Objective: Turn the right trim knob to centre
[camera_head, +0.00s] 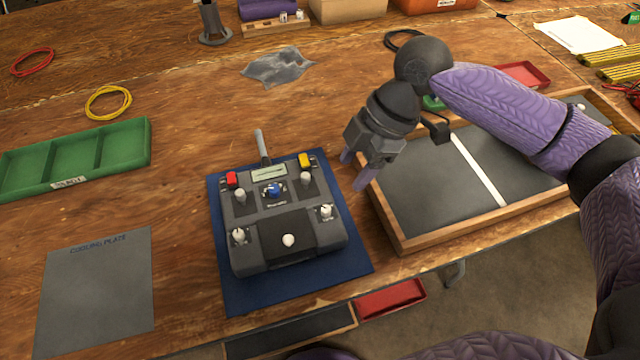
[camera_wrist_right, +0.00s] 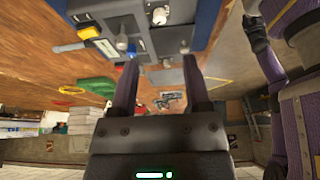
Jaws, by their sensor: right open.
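The grey control box (camera_head: 262,222) sits on a blue mat (camera_head: 235,298) on the workbench. It carries several pale knobs, a red switch, a yellow switch (camera_head: 305,160) and a blue knob. One pale knob is at its lower right (camera_head: 326,211), another at its upper right (camera_head: 306,178); I cannot tell which is the right trim knob or its angle. My right gripper (camera_head: 353,170) is open and empty, above and to the right of the box, apart from it. In the right wrist view the box (camera_wrist_right: 175,38) shows beyond the open fingers. My left gripper is out of view.
A wood-framed dark tray (camera_head: 425,205) lies just right of the box, under my right arm. A green divided tray (camera_head: 75,160) and a grey cooling plate (camera_head: 95,290) lie to the left. The bench between them and the mat is clear.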

